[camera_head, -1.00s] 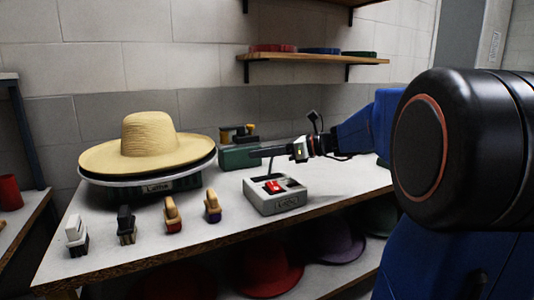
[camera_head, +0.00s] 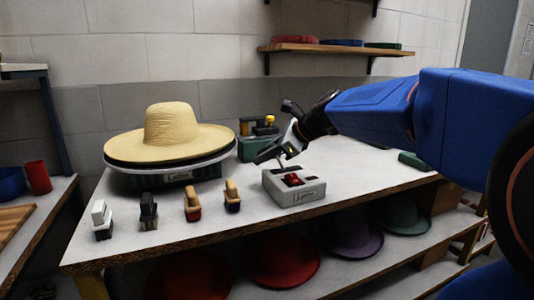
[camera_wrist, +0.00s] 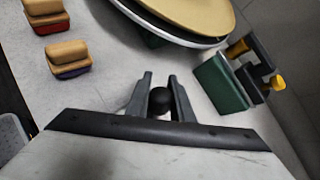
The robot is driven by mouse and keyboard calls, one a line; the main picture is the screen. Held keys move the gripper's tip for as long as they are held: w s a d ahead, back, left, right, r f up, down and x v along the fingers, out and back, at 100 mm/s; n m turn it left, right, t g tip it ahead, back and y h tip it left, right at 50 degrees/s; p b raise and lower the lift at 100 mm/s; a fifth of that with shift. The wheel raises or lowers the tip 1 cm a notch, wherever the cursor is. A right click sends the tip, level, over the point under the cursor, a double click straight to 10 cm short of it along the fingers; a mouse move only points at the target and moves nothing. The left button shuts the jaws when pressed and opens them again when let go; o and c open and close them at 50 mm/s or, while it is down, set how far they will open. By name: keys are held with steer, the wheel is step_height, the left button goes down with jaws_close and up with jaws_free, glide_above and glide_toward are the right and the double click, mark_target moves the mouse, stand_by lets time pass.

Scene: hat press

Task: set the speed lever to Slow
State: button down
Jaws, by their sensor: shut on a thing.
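My gripper (camera_head: 266,153) is tilted downward at the lever's top. In the wrist view, the lever's round black knob (camera_wrist: 159,101) sits between the two fingers of my gripper (camera_wrist: 160,78), which are shut on it.
A straw hat (camera_head: 172,125) rests on a round dark stand at left. Several brushes (camera_head: 192,204) line the front edge. A green box (camera_head: 252,150) with a yellow-topped part stands behind the lever. A wall shelf (camera_head: 330,48) hangs above. Table right of the box is mostly clear.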

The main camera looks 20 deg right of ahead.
steer(key=shift+a+f, duration=0.1)
steer(key=shift+f, duration=0.3)
steer(key=c, duration=1.6)
jaws_free()
steer(key=shift+o, duration=0.2)
steer(key=shift+r, duration=0.1)
steer(key=shift+s+d+r, duration=0.25)
steer(key=shift+s+r, duration=0.05)
steer(key=v, duration=1.6)
steer(key=shift+r, duration=0.15)
steer(key=shift+s+d, duration=0.1)
